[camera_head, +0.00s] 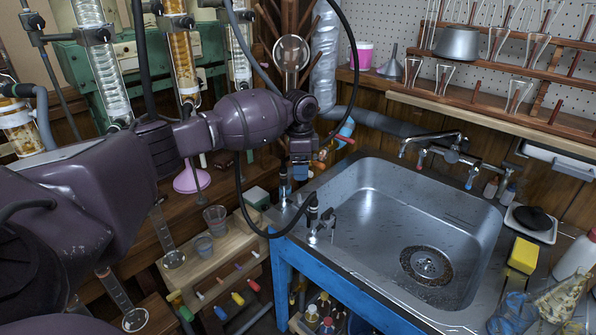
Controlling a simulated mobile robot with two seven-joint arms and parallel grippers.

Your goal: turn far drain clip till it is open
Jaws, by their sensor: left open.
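My left arm comes in from the left, and its gripper (301,172) points down beside the far left corner of the sink. I take the gripper as open; its fingertips are small and hard to make out. Small orange fittings (320,165) show just right of the gripper, and a red lever (345,139) sits farther right by a blue hose piece. I cannot tell which of these is the far drain clip, or how it is turned. The wrist partly hides this area. I cannot tell whether the gripper touches anything. My right gripper is out of view.
A steel sink (350,205) with a faucet (450,155) stands right of the gripper. A black cable loops below my arm. Coiled glass columns (180,55) stand at the back left. A wooden cabinet (180,268) with cups and coloured handles is lower left.

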